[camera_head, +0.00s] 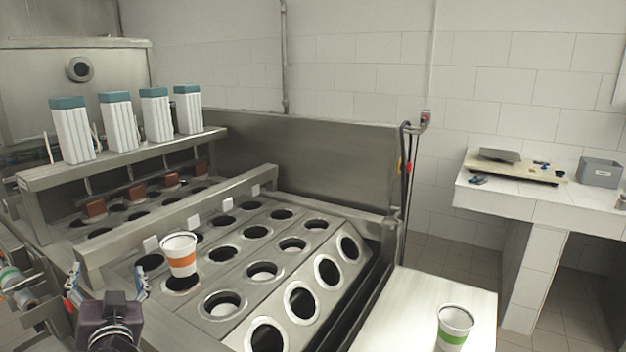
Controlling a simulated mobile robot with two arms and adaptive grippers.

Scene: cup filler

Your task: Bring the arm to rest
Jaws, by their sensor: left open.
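My left gripper (106,287) is at the lower left, with its two fingers apart and nothing between them. It is to the left of and apart from a white cup with an orange band (180,254). That cup stands in or on a hole of the metal cup plate (222,255), its upper part showing. A second white cup with a green band (455,326) stands upright on the pale table at the lower right. My right gripper is out of view.
The metal filler machine (120,167) carries several white containers with teal lids (72,130) on its upper shelf. Most holes in the plate are empty. The pale table (410,310) is clear left of the green-banded cup. A tiled counter (505,200) with a grey bin (601,173) stands back right.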

